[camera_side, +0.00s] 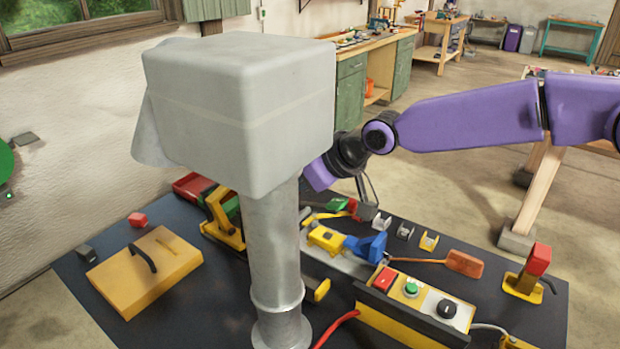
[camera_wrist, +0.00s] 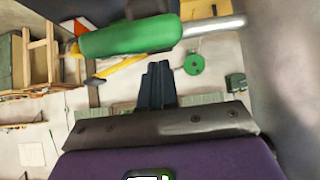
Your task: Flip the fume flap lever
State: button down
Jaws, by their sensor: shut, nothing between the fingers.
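In the wrist view, a green cylindrical grip (camera_wrist: 130,38) on a bare metal rod (camera_wrist: 215,27) crosses the top of the picture; it looks like the fume flap lever. My gripper (camera_wrist: 160,68) is shut and empty, its dark fingertips just below the grip in the picture. I cannot tell whether they touch it. In the side view, a big grey hood (camera_side: 235,110) on a grey column (camera_side: 274,260) hides my gripper and the lever. My purple wrist goes in behind the hood's right lower edge.
The dark bench top (camera_side: 215,310) holds a yellow box with a black handle (camera_side: 145,270), a yellow clamp (camera_side: 222,222), a blue and yellow tool (camera_side: 345,242) and a button box (camera_side: 415,300). Grey surface fills the wrist view's right side, close to my gripper.

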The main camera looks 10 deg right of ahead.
jog(key=r, duration=0.3)
jog(key=shift+w+a+r, duration=0.3)
jog(key=shift+w+a, duration=0.1)
jog(key=s+d+r, duration=0.3)
jog(key=r, duration=0.6)
jog(key=shift+s+d, duration=0.1)
jog(key=s+d+f+n+g+h, duration=0.1)
jog(key=s+d+f+g+h, duration=0.1)
jog(key=s+d+f, duration=0.4)
jog(key=s+d+f+n+g+h, duration=0.1)
jog(key=s+d+f, duration=0.5)
jog(key=s+d, duration=1.1)
jog(key=s+d+f+n+g+h, duration=0.1)
jog(key=s+d+f+g+h, duration=0.2)
jog(key=s+d+f, duration=0.3)
jog(key=s+d, duration=0.5)
jog(key=d, duration=0.4)
jog(key=shift+s+d+f+n, duration=0.25)
jog(key=shift+s+d+n, duration=0.05)
jog(key=shift+d, duration=0.1)
